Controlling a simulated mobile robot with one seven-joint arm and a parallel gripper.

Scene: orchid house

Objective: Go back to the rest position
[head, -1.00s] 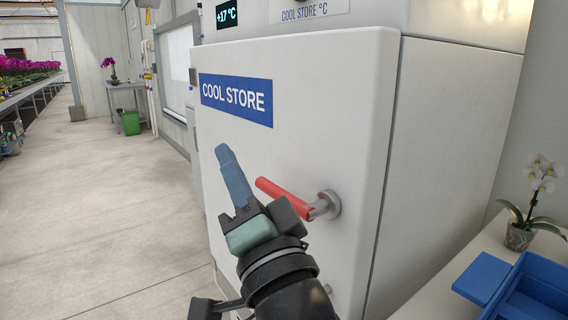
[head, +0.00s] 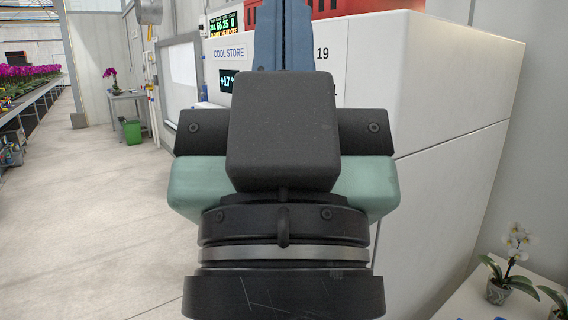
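My gripper (head: 284,30) fills the middle of the head view, pointing up. Its two blue fingers lie side by side with only a thin seam between them, so it looks shut. No object shows between them, though the tips run past the top edge. Behind it stands the white cool store (head: 450,95), with a small "COOL STORE" label (head: 229,52) and a +17 display (head: 227,82). My gripper and wrist hide most of its front, including the red handle.
At lower right, a white orchid (head: 513,255) in a pot stands on a pale bench (head: 465,305), beside another plant. At left is open concrete floor (head: 95,215). Further back are a green bin (head: 132,131), a small table (head: 125,96) and a long bench of magenta orchids (head: 30,82).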

